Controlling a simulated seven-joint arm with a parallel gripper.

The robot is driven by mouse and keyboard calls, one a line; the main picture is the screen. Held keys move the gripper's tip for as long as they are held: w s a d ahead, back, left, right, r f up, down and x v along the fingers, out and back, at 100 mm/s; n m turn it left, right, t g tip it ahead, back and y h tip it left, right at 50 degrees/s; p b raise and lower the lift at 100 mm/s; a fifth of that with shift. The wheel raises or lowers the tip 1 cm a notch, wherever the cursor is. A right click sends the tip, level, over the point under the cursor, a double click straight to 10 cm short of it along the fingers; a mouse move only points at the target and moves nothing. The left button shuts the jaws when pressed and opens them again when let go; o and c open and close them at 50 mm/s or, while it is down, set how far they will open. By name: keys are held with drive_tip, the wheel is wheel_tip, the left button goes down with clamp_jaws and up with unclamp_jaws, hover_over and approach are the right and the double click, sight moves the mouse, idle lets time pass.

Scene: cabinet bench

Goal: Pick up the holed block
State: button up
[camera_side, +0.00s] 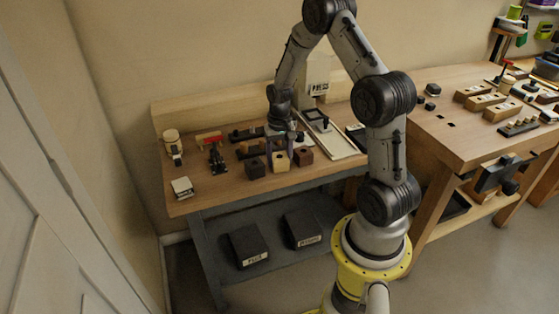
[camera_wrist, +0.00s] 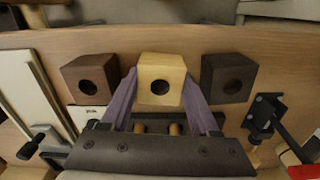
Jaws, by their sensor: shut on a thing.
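The pale wooden holed block (camera_side: 280,163) stands on the bench in the middle of a row of three holed blocks. In the wrist view the same block (camera_wrist: 162,67) has a round dark hole facing the camera. My gripper (camera_side: 281,146) reaches down from above, its purple fingers (camera_wrist: 160,78) on two opposite sides of the pale block, shut on it. A dark block (camera_side: 256,168) and a reddish-brown block (camera_side: 303,156) flank it; in the wrist view the brown one (camera_wrist: 90,68) is left and the dark one (camera_wrist: 228,65) right. I cannot tell any lift.
A red-handled clamp (camera_side: 216,155) stands left of the blocks. A light tray (camera_side: 340,146) lies to the right. A white box (camera_side: 182,187) sits at the front left. Dark slotted pieces (camera_side: 249,141) lie behind the row.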

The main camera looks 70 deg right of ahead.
drive_tip(key=shift+r, duration=0.45)
wheel_tip(320, 180, up, 2)
drive_tip(key=shift+r, duration=0.15)
drive_tip(key=s+a+r, duration=0.8)
drive_tip(key=s+r, duration=0.2)
drive_tip(key=s, duration=0.2)
wheel_tip(320, 180, up, 6)
hover_over(279, 159)
drive_tip(key=s+a, duration=0.2)
drive_tip(key=a, duration=0.1)
drive_tip(key=w+d+r, duration=0.1)
drive_tip(key=w+d, duration=0.3)
drive_tip(key=w, duration=0.9)
drive_tip(key=w+f, duration=0.5)
drive_tip(key=w, duration=0.5)
drive_tip(key=shift+n, duration=0.5)
drive_tip(key=shift+w+a+f, duration=0.3)
drive_tip(key=shift+w+f, duration=0.3)
drive_tip(key=shift+f, duration=1.65)
drive_tip(key=shift+w+a+f, duration=0.3)
drive_tip(key=shift+w+f, duration=0.3)
drive_tip(key=shift+f, duration=1.6)
drive_tip(key=shift+w+a+f, duration=0.3)
drive_tip(key=shift+w+f, duration=0.3)
drive_tip(key=shift+f, duration=1.65)
